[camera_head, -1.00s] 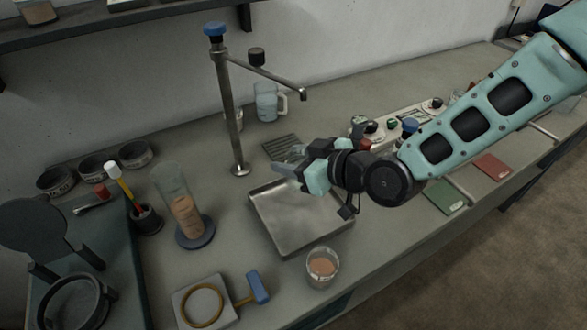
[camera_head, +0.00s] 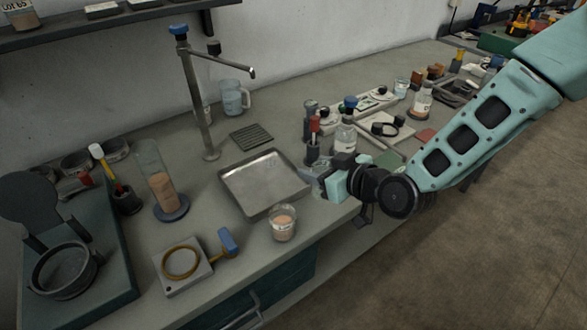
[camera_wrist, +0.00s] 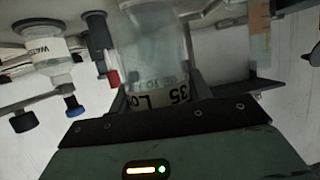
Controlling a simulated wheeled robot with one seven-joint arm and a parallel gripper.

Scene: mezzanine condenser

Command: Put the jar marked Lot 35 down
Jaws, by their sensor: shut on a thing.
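My gripper (camera_head: 322,180) is at the right edge of the steel tray (camera_head: 262,205) in the head view, near the bench's front edge. In the wrist view my gripper (camera_wrist: 158,82) is shut on a clear glass jar (camera_wrist: 157,52). The jar's pale label shows "35" and part of "Lot", turned over in the picture. In the head view the jar is mostly hidden by the gripper and hard to make out. I cannot tell whether its base touches the bench.
A clear bottle with a blue cap (camera_head: 346,136) and a red-topped tool in a dark holder (camera_head: 313,142) stand close behind the gripper. A small glass with tan contents (camera_head: 283,223) stands in front of the tray.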

